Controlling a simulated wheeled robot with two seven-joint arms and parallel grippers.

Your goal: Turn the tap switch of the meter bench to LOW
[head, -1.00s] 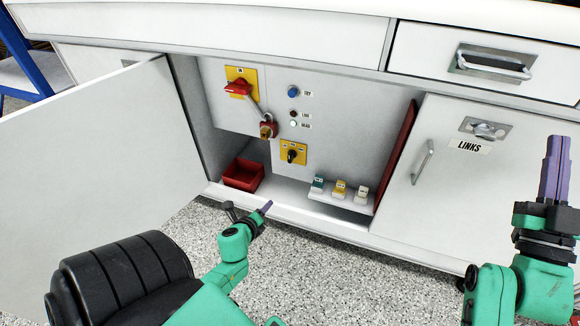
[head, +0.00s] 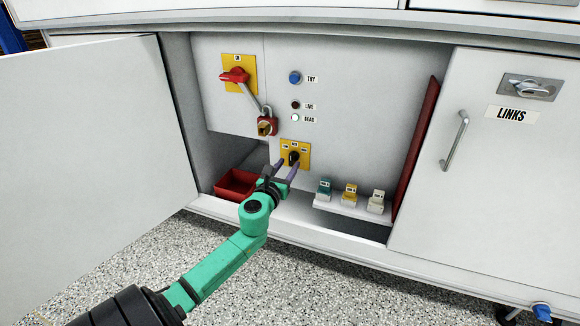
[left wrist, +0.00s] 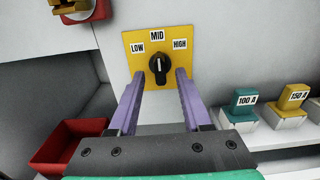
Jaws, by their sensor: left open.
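The tap switch (left wrist: 159,68) is a black knob on a yellow plate labelled LOW, MID and HIGH from left to right. Its white mark points up toward MID. In the head view the knob (head: 293,157) sits low on the grey panel, partly behind my fingers. My left gripper (head: 285,168) is open in front of the switch. In the left wrist view its two purple fingers (left wrist: 157,103) point at the plate, one on each side of the knob, with nothing between them. I cannot tell whether they touch it. My right gripper is not in view.
A red rotary handle (head: 234,76) with a padlock (head: 267,123) is above left. A red bin (head: 236,184) lies below left. Coloured fuse blocks (head: 349,195) stand on a shelf at right. The open door (head: 90,130) is left; the LINKS door (head: 500,170) is shut.

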